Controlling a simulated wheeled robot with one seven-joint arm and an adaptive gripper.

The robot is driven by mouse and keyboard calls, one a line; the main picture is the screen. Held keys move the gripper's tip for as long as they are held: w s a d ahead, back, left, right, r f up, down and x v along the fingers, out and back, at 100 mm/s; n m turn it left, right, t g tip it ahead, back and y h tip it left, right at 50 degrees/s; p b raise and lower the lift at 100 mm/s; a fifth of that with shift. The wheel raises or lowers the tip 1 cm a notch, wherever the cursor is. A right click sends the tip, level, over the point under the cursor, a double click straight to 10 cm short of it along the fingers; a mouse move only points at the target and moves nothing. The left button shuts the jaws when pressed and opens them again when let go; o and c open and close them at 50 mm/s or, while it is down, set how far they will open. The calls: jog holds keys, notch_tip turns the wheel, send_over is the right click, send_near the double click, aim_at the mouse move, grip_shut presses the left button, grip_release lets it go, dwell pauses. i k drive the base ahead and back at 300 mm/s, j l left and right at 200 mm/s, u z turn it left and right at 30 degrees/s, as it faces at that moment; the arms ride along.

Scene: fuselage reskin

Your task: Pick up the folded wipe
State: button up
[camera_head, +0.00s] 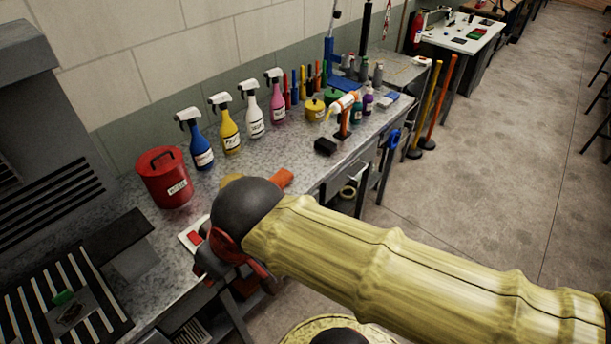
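An orange, soft-looking piece (283,178), possibly the folded wipe, lies on the grey speckled workbench (225,178). Its near end is partly hidden behind the dark, rounded end of my arm. My arm, in a yellow sleeve, reaches in from the lower right to the bench's front edge. Dark and red parts show just below its rounded end; I cannot tell whether they belong to my gripper. No fingertips can be made out, and nothing is seen held. A small blue folded-looking piece (390,99) lies farther along the bench.
A red can (164,177) and several spray bottles (254,109) stand along the back of the bench. A small black block (325,147) sits near its front edge. A slotted dark unit (60,300) is at lower left.

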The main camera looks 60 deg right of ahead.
aim_at(283, 177)
jog(key=z, duration=1.4)
